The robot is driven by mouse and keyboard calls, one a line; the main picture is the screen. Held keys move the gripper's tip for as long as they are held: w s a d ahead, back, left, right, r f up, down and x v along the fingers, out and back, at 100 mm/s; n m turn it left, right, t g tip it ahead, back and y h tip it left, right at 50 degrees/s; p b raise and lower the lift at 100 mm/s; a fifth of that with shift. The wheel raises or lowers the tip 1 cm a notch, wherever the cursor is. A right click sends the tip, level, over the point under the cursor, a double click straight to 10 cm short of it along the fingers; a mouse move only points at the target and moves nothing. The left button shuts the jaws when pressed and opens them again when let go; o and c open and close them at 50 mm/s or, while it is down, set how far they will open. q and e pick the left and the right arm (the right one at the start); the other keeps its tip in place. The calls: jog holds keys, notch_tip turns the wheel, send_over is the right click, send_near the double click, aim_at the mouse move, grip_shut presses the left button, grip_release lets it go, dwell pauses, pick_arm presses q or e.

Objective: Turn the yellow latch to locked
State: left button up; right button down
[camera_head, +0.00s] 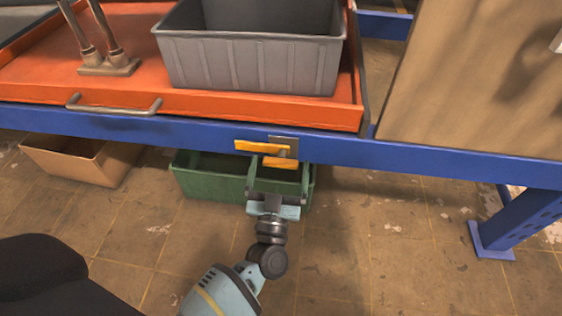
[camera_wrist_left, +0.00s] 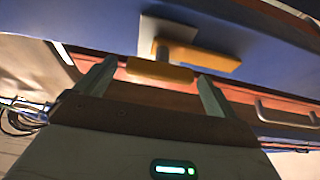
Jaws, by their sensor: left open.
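The yellow latch (camera_head: 260,147) sits on a grey plate (camera_head: 290,141) on the front of the blue beam. Its longer yellow bar lies roughly level and points left in the head view. A shorter yellow piece (camera_head: 280,162) is just below it. In the left wrist view the latch (camera_wrist_left: 205,58) shows ahead of the fingers, with the shorter piece (camera_wrist_left: 160,71) framed between them. My left gripper (camera_head: 278,174) is open just below and in front of the latch, one finger on each side. I cannot tell whether a finger touches it. My right gripper is not in view.
An orange tray (camera_head: 200,106) with a metal handle (camera_head: 113,109) and a grey bin (camera_head: 250,65) is above the blue beam (camera_head: 400,155). A green crate (camera_head: 215,187) and a cardboard box (camera_head: 75,165) stand below. A brown panel (camera_head: 470,80) rises at right.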

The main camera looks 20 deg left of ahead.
pick_arm(q)
jog(key=shift+x, duration=1.05)
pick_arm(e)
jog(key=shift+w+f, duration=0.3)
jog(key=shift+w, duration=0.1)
